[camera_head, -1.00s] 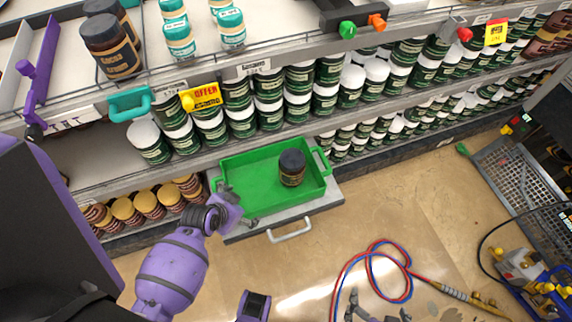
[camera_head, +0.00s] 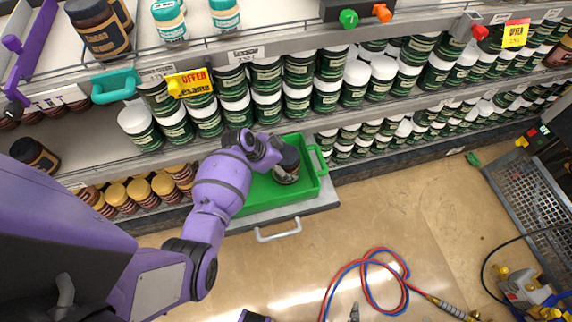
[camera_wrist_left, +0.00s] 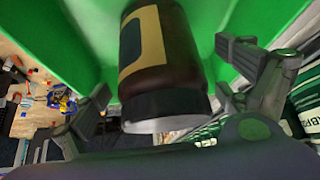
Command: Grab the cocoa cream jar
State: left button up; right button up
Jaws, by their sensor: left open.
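The cocoa cream jar (camera_head: 287,166), dark brown with a black lid and a cream label, is in the green tray (camera_head: 262,195). My left gripper (camera_head: 273,160) is at the jar in the head view, partly covering it. In the left wrist view the jar (camera_wrist_left: 165,55) lies between the spread fingers of my left gripper (camera_wrist_left: 168,85), its lid towards the camera. The fingers are open, with a visible gap on the right side; contact is not clear. Only a dark fingertip of my right gripper (camera_head: 354,313) shows at the bottom edge.
Shelves of green jars (camera_head: 265,80) run behind the tray. Similar dark jars (camera_head: 98,30) stand on the top shelf, and another dark jar (camera_head: 35,155) is at the left. A metal handle (camera_head: 278,232) sticks out in front of the tray. Red and blue hoses (camera_head: 365,265) lie on the floor.

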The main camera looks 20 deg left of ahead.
pick_arm(q)
jog(key=shift+x, duration=0.85)
jog(key=shift+a, duration=0.1)
jog(key=shift+c, duration=0.5)
jog(key=c, duration=1.7)
jog(key=shift+w+r, duration=0.1)
jog(key=shift+w, duration=0.05)
jog(key=shift+c, duration=1)
